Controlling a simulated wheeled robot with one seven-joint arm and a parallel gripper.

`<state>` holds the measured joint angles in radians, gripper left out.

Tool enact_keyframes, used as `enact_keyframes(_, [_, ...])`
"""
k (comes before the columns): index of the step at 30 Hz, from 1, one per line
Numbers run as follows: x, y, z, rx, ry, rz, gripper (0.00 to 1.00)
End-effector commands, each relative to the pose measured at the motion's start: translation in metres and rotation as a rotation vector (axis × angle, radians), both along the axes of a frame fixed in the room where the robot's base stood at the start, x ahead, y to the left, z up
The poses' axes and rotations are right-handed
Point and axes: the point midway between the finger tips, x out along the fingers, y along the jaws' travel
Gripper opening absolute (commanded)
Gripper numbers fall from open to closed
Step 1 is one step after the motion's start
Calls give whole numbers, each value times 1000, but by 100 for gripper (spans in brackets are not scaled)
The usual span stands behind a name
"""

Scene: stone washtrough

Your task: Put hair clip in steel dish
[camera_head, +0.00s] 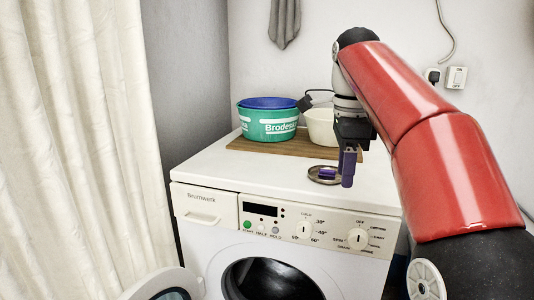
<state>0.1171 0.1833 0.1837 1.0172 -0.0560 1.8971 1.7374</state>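The steel dish (316,180) is a small round dish on top of the white washing machine, near its front right edge. A small purple piece, which looks like the hair clip (327,174), lies within the dish's outline. My gripper (348,178) points down at the dish's right side, its dark purplish fingers overlapping the dish's right rim in the picture. I see the fingers nearly edge-on, so the gap between them does not show. I cannot tell whether they touch the dish or the clip.
Behind the dish, a wooden board (240,144) carries a green tub (267,125) with a blue one in it, and a cream bowl (321,127). The machine top (225,168) is clear at the front left. The machine's round door (165,285) stands open below. A curtain (75,150) hangs left.

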Motion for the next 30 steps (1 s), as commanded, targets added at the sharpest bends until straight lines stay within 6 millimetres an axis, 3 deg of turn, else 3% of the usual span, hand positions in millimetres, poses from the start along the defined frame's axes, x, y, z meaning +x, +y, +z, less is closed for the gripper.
enact_keyframes(8, [-29, 6, -15, -40, -62, 270, 35])
enact_keyframes(14, [-70, 7, -45, -105, -134, 601, 35])
enact_keyframes(24, [-166, -2, -157, -312, -274, 1325, 35])
enact_keyframes(30, [-199, -5, -209, -415, -312, 1579, 35])
